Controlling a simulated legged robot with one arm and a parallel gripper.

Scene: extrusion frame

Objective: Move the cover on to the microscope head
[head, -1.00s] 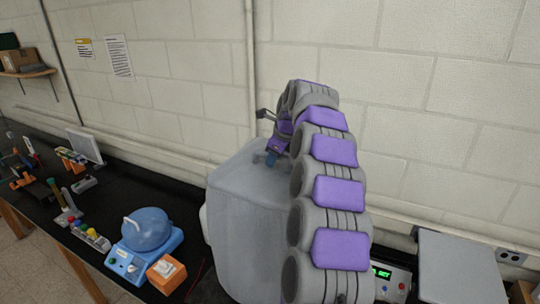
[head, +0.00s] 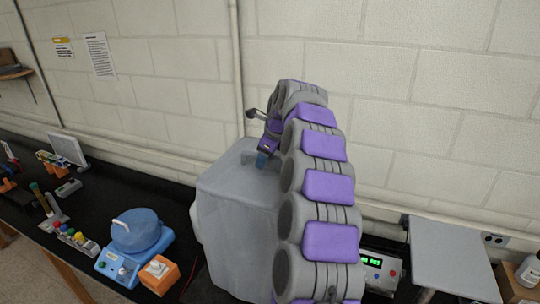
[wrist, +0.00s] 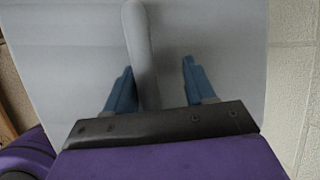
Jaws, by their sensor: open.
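The cover (head: 235,225) is a large translucent grey box-like hood standing upright on the black bench in the head view. Its top fills most of the wrist view (wrist: 65,55), with a raised grey handle bar (wrist: 142,50) running up the middle. My gripper (wrist: 155,85) is open at the cover's top, its two blue fingers on either side of the handle. The left finger is close to the bar and a wider gap shows on the right. In the head view my gripper (head: 262,160) is partly hidden by my arm. I cannot make out the microscope head; the cover may hide it.
A blue device with a rounded lid (head: 138,232) and an orange block (head: 160,274) stand left of the cover. A device with a green display (head: 378,268) and a grey flat-topped unit (head: 450,255) are at right. The block wall is close behind.

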